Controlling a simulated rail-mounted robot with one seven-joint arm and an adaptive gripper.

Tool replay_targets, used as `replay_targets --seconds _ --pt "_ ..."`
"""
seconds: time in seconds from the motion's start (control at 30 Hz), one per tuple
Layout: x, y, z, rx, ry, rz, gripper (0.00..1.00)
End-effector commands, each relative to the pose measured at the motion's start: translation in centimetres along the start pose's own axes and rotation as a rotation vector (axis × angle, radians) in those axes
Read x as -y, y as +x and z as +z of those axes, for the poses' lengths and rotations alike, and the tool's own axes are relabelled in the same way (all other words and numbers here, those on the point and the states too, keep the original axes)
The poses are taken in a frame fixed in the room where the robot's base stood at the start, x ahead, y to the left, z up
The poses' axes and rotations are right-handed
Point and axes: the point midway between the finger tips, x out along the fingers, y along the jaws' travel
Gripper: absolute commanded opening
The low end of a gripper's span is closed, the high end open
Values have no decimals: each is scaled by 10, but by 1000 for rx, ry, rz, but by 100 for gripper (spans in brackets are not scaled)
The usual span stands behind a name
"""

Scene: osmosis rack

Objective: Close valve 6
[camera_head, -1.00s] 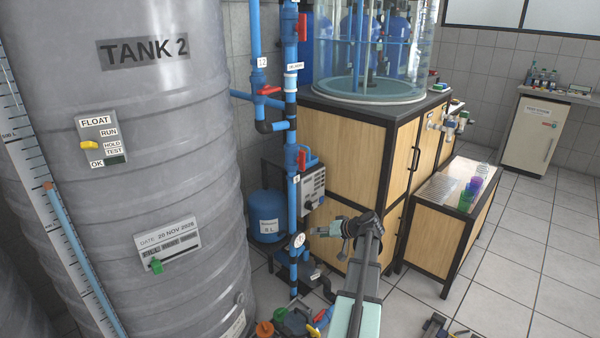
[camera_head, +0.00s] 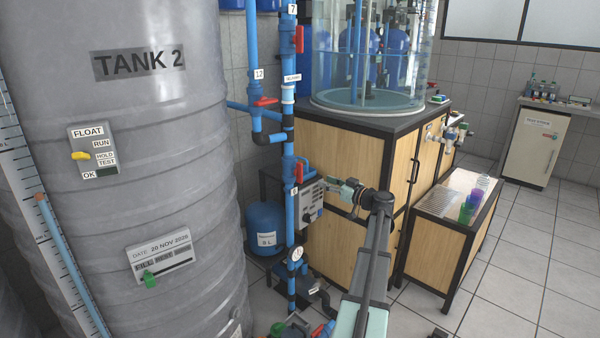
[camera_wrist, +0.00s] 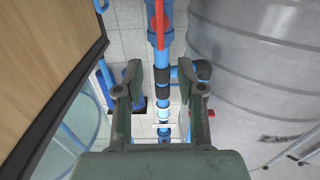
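Valve 6 has a red handle (camera_head: 299,172) on the blue vertical pipe, just above a small "6" label (camera_head: 294,190). In the wrist view, a red handle (camera_wrist: 159,22) that appears to be the same one lies along the pipe at the top of the picture. My gripper (camera_head: 337,185) is right of the valve in the head view, pointing left, apart from it. In the wrist view my gripper (camera_wrist: 160,77) is open and empty. The pipe passes behind the gap between its fingers, and the handle is beyond the fingertips, higher in the picture.
The grey tank (camera_head: 130,210) stands left of the pipe. The wooden cabinet (camera_head: 345,150) is behind and right of my gripper. Another red valve handle (camera_head: 264,101) with label 12 and a top one (camera_head: 299,39) with label 7 are nearby. A gauge (camera_head: 297,254) sits below.

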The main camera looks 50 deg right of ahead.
Motion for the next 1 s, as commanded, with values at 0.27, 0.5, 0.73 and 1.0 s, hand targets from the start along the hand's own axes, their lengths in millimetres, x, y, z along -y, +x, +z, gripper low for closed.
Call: replay_targets --seconds 0.27,0.5,0.73,1.0 --pt "-1 58 0 1 1 -3 39" --pt "-1 103 0 1 1 -2 39" --pt "-1 131 0 1 2 -1 39" --pt "0 139 0 1 2 -1 39"
